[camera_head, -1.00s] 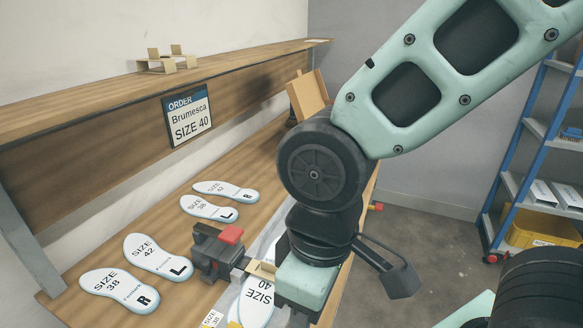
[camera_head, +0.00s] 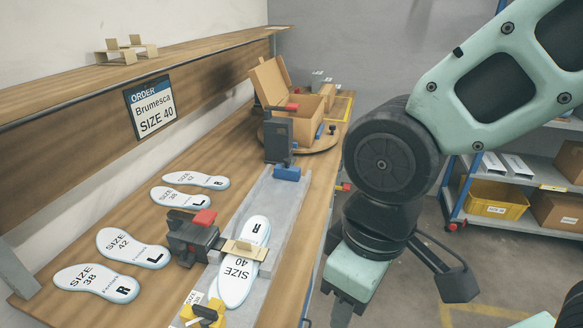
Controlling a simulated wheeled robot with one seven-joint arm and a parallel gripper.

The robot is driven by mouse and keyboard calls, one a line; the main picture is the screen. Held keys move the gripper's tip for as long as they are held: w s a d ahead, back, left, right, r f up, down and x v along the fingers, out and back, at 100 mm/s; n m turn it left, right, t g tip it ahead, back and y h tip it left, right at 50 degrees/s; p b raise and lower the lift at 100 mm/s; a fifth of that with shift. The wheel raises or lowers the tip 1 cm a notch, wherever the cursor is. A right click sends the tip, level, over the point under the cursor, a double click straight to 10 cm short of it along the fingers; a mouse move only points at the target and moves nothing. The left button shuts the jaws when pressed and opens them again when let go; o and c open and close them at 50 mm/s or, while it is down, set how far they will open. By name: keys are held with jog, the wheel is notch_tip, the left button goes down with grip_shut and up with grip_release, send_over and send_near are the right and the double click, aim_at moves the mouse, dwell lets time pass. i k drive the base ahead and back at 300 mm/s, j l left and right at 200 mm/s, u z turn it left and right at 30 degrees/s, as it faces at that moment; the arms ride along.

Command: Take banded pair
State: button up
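White insoles marked SIZE 40 (camera_head: 238,278) lie on a grey strip (camera_head: 272,212) along the bench. A tan band or bracket (camera_head: 244,250) crosses their middle, beside a dark clamp block (camera_head: 190,240) with a red top. They look like a stacked pair, but I cannot count the layers. My gripper (camera_head: 342,312) points down at the lower middle, right of the insoles and apart from them, past the bench's front edge. Its fingertips are partly cut off and dark, so their opening is unclear. An ORDER sign (camera_head: 150,108) reads Brumesca SIZE 40.
Several loose insoles (camera_head: 95,283), sizes 38 and 42, lie on the left. A yellow block (camera_head: 205,314) sits at the strip's near end. A dark post (camera_head: 278,142) with a red handle stands before an open cardboard box (camera_head: 300,103) on a round turntable (camera_head: 318,145). Shelves stand right.

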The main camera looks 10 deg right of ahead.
aim_at(242, 249)
jog(key=i+l+u, duration=0.1)
jog(key=l, duration=0.25)
jog(key=i+l+u, duration=0.1)
jog(key=l, duration=0.25)
jog(key=i+l, duration=0.2)
jog(key=l, duration=0.15)
jog(key=i+l+u, duration=0.15)
jog(key=l, duration=0.2)
